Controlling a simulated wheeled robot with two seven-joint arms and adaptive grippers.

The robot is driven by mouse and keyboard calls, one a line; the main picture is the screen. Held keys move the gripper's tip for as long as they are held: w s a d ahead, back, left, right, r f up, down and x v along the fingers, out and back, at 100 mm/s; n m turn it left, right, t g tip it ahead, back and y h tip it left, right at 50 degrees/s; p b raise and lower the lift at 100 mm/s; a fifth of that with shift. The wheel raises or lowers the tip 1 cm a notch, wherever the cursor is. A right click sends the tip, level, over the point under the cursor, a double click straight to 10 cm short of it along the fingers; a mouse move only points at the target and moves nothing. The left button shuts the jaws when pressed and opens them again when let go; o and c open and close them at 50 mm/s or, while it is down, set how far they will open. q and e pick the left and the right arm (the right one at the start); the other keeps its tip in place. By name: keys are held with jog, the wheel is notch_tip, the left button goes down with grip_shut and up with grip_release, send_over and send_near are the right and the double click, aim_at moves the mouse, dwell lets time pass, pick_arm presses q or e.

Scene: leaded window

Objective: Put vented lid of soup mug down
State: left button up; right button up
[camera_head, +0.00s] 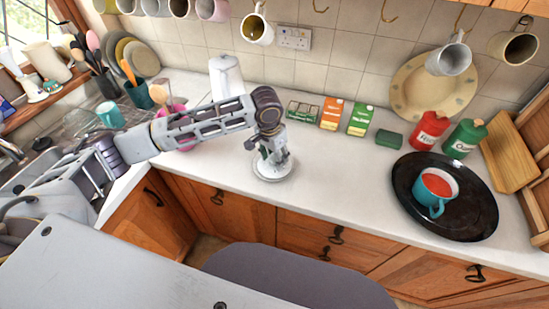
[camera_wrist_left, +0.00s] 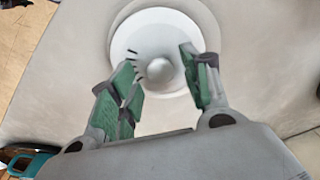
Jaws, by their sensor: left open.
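The white vented lid (camera_wrist_left: 140,42) with a round knob lies on the pale countertop, knob up, with dark vent slits beside the knob. In the head view the lid (camera_head: 273,172) shows under my left gripper (camera_head: 268,157), which points down over it. My left gripper (camera_wrist_left: 157,85) is open, with its green-padded fingers on either side of the knob; I cannot tell whether they touch it. The teal soup mug (camera_head: 437,208) stands uncovered on the black tray at the right, with red soup inside. My right gripper is not in view.
The round black tray (camera_head: 478,215) takes up the right of the counter. Cartons (camera_head: 359,119), a red canister (camera_head: 430,130) and a green canister (camera_head: 465,138) stand along the back. A white jug (camera_head: 226,75) stands behind my left arm. Counter between lid and tray is clear.

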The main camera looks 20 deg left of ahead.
aim_at(271, 167)
pick_arm(q)
notch_tip(271, 167, up, 12)
jog(key=s, duration=0.1)
jog(key=shift+s+a, duration=0.25)
jog(key=shift+a, duration=0.1)
jog(key=shift+f, duration=0.15)
dwell(0.7)
